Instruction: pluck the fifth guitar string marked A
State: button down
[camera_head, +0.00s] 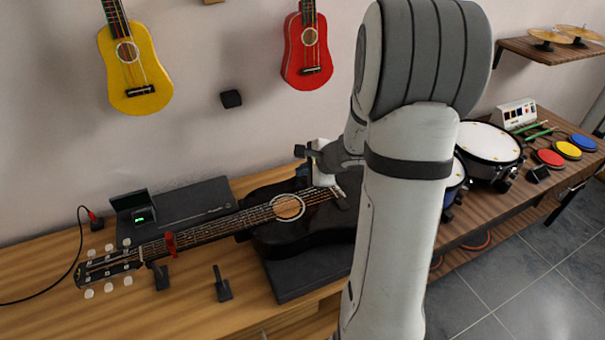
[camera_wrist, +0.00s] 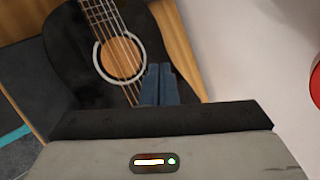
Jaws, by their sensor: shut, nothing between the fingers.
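A black acoustic guitar (camera_head: 262,194) lies face up on the wooden bench, its neck pointing left. Its strings (camera_head: 210,227) run from the headstock past the sound hole. In the wrist view the strings (camera_wrist: 118,40) cross the tan sound hole. No string mark such as A is readable. My gripper shows in the wrist view (camera_wrist: 160,82) with its dark fingers shut and empty, just beside the sound hole's lower right edge. In the head view my gripper (camera_head: 322,172) is over the guitar body, partly hidden by my arm. I cannot tell whether the fingertips touch a string.
A red clamp (camera_head: 170,243) sits on the neck. A black case (camera_head: 180,212) lies behind it. A yellow ukulele (camera_head: 135,70) and a red one (camera_head: 305,48) hang on the wall. Drums (camera_head: 490,142) stand to the right. The bench front left is mostly clear.

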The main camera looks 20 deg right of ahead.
jog(key=w+d+f+m+h, duration=0.1)
jog(key=d+f+m, duration=0.1)
jog(key=d+m, duration=0.2)
jog(key=shift+w+d+f+t+h+p, duration=0.2)
jog(key=shift+d+f+t+h+p, duration=0.15)
jog(key=shift+d, duration=0.6)
jog(key=shift+f, duration=0.1)
jog(key=b, duration=0.5)
send_over(317, 199)
jog(key=s, duration=0.1)
jog(key=f, duration=0.7)
jog(key=shift+d+f, duration=0.2)
jog(key=shift+f, duration=0.05)
jog(key=shift+f+b, duration=0.55)
jog(key=shift+b, duration=0.4)
jog(key=shift+f, duration=0.1)
jog(key=shift+f+b, duration=0.35)
jog(key=shift+b, duration=0.35)
